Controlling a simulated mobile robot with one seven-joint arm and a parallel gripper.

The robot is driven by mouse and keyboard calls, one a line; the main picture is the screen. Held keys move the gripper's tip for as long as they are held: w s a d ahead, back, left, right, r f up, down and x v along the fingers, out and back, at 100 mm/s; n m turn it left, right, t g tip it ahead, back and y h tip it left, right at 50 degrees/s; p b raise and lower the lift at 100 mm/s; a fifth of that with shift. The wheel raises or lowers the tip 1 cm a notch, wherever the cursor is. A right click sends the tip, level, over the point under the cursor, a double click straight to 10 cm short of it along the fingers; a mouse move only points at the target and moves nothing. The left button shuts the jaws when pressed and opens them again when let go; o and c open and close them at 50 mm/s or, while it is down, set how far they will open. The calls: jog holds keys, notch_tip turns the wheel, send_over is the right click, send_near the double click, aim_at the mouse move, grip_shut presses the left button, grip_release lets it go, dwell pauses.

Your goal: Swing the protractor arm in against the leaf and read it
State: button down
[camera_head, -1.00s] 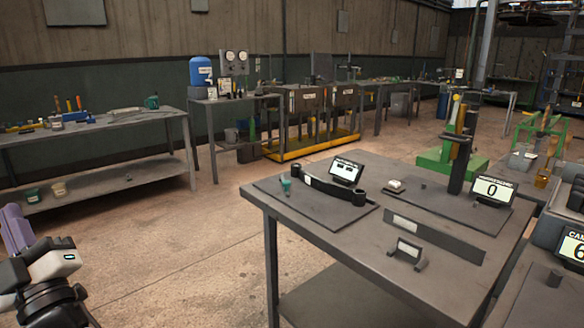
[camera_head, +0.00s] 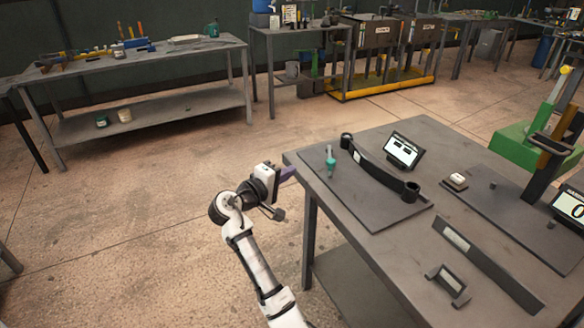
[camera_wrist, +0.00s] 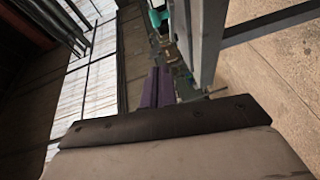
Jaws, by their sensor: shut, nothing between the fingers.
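The dark curved leaf (camera_head: 378,172) lies on a flat plate on the near grey table, with a round eye at each end. A small teal upright piece (camera_head: 331,158) stands by its left end; it may be the protractor arm's handle, but I cannot make out the arm itself. A tilted display (camera_head: 403,150) behind the leaf shows dashes, too small to read. My gripper (camera_head: 289,173) has purple fingers, is shut and empty, and is at the table's left corner, apart from the teal piece. The purple fingers also show in the wrist view (camera_wrist: 156,88).
The near table (camera_head: 345,207) also carries a small white block (camera_head: 457,180), a long labelled bar (camera_head: 490,262), a small bracket (camera_head: 447,285) and a second display (camera_head: 570,205). A tool bench (camera_head: 150,62) stands at the back left. The floor left of the table is clear.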

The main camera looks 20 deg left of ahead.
jog(key=p+x, duration=0.1)
jog(key=x, duration=0.2)
jog(key=d+p+x, duration=0.1)
jog(key=x, duration=0.2)
jog(key=d+p+x, duration=0.1)
jog(key=x, duration=0.2)
jog(key=shift+s, duration=0.25)
jog(key=shift+w+d+f, duration=0.2)
jog(key=shift+w+d, duration=0.05)
jog(key=shift+d, duration=0.25)
jog(key=d, duration=0.2)
jog(key=w+d, duration=0.1)
jog(key=d, duration=0.2)
jog(key=shift+w+f, duration=0.1)
jog(key=shift+w, duration=0.05)
jog(key=shift+w+d, duration=0.2)
jog(key=shift+d, duration=0.2)
jog(key=shift+a, duration=0.1)
